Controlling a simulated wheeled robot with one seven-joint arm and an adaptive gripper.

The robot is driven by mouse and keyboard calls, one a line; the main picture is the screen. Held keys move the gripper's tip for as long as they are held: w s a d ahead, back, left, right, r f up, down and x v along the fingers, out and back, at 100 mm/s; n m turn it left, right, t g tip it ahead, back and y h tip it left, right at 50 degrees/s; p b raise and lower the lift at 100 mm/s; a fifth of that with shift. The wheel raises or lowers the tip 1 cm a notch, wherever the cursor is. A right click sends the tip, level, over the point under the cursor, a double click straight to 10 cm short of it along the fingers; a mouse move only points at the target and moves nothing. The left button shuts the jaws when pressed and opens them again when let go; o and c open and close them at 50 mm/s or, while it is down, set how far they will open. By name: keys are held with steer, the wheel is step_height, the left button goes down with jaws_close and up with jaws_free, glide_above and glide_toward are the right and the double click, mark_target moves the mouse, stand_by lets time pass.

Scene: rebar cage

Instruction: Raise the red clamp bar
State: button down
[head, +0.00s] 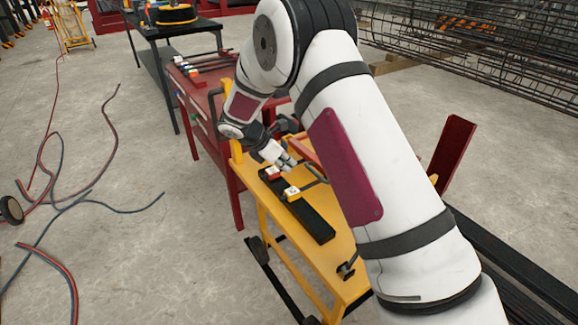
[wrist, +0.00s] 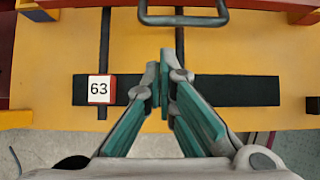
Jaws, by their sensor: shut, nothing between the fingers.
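The red clamp bar (wrist: 110,3) runs along the top edge of the wrist view, and only its lower edge shows. In the head view a red bar (head: 305,150), partly hidden by my arm, appears to be the same one. A dark loop handle (wrist: 183,19) sticks out from the bar toward my gripper; it also shows in the head view (head: 315,180). My gripper (wrist: 165,65) is shut and empty over the yellow table, just short of the handle. In the head view my gripper (head: 290,163) is beside the handle, apparently not touching it.
The red block's white face reads 63 (wrist: 98,89). A red workbench (head: 205,95) stands behind. Hoses (head: 60,165) lie on the floor at left.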

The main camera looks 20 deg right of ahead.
steer(key=b+x, duration=0.1)
steer(key=x, duration=0.7)
